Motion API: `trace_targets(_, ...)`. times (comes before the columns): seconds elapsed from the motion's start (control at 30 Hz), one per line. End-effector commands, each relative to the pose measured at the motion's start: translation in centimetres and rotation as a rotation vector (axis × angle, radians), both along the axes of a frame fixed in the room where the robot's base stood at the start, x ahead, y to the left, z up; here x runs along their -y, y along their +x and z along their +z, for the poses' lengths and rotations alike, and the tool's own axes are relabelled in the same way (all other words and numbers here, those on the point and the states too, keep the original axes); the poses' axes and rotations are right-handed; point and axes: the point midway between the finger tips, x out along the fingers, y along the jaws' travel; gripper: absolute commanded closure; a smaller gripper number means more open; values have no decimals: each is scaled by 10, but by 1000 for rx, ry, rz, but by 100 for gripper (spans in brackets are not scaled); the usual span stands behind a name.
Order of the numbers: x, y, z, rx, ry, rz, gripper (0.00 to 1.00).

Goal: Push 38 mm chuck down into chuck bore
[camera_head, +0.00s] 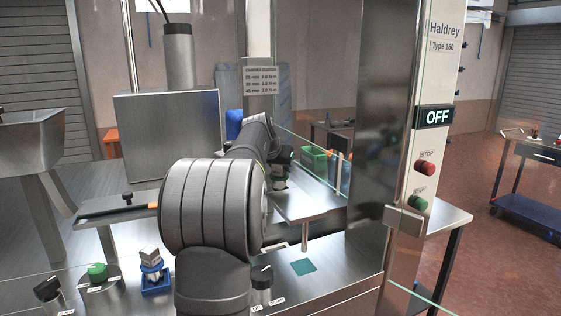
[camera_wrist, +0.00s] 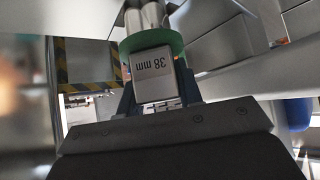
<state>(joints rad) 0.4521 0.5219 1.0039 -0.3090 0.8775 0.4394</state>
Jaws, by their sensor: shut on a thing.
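The 38 mm chuck (camera_wrist: 155,64) is a grey metal block with its label upside down in the wrist view. A green ring (camera_wrist: 171,43) and bright metal cylinders show just beyond it. My gripper (camera_wrist: 160,98) is shut on the chuck, with a dark finger on either side. In the head view my gripper (camera_head: 280,156) is partly hidden behind my arm, low over the machine's metal plate (camera_head: 304,207). A bit of green shows under it there. The chuck bore is not visible, so I cannot tell how deep the chuck sits.
A blue holder (camera_head: 156,284) with a metal block stands at the front left, near a green knob (camera_head: 97,271) and black knobs. A tall machine column (camera_head: 427,120) with an OFF display (camera_head: 435,117) rises at the right. Clear guard panels stand close behind the plate.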

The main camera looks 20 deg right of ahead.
Motion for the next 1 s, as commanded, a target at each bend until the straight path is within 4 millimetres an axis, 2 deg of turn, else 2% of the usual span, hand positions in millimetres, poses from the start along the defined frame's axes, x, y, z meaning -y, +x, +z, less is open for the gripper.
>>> trace_targets(0.5, 0, 0, -24, 1, 0, 1, 100)
trace_targets(1.0, 0, 0, -26, 2, -1, 1, 100)
